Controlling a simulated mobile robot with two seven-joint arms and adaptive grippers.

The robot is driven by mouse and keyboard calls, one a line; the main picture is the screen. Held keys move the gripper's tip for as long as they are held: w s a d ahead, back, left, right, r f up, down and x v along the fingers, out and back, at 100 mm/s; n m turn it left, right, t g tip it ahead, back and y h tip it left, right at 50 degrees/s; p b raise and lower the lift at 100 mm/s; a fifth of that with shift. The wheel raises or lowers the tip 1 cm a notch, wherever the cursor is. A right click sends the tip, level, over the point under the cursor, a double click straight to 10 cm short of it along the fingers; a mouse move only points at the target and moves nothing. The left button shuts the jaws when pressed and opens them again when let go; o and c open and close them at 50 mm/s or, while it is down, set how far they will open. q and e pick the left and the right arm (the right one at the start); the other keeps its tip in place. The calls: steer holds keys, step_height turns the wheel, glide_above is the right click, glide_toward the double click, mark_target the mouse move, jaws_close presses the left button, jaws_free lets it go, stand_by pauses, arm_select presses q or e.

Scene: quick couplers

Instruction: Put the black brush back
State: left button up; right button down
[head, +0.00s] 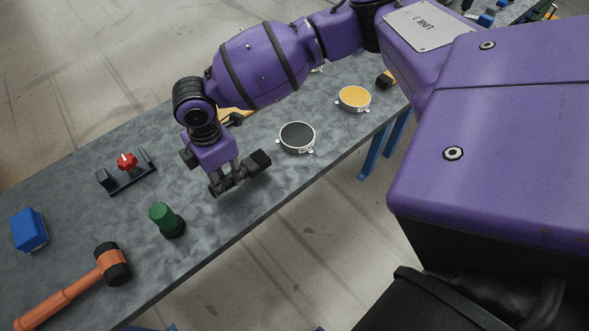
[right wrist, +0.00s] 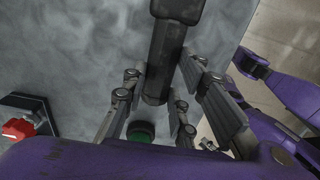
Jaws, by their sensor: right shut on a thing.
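The black brush (head: 258,160) is held by my right gripper (head: 229,180), low over the grey table. In the head view its dark block-like end sticks out to the right of the fingers. In the right wrist view the brush (right wrist: 166,50) is a long dark bar between the fingers (right wrist: 163,92), running up past the top edge. Whether it touches the table I cannot tell. A round dish with a black face (head: 297,138) lies to the right of the brush, apart from it. My left gripper is not in view.
A round dish with a yellow face (head: 354,98) lies farther right. A green knob-like piece (head: 163,218) stands left of the gripper. A bracket with a red knob (head: 127,162), a blue block (head: 29,230) and an orange mallet (head: 72,287) lie farther left. The table's front edge is close.

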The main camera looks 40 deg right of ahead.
mark_target(226, 178)
steer(key=shift+w+d+f, duration=0.2)
steer(key=shift+d+f, duration=0.15)
steer(key=shift+f, duration=0.25)
step_height(226, 178, down, 2)
steer(key=shift+f, duration=0.3)
steer(key=shift+s+f, duration=0.1)
steer(key=shift+s, duration=0.1)
steer(key=c, duration=1.8)
jaws_free()
steer(key=shift+f, duration=0.1)
steer(key=o, duration=0.4)
steer(key=shift+w, duration=0.2)
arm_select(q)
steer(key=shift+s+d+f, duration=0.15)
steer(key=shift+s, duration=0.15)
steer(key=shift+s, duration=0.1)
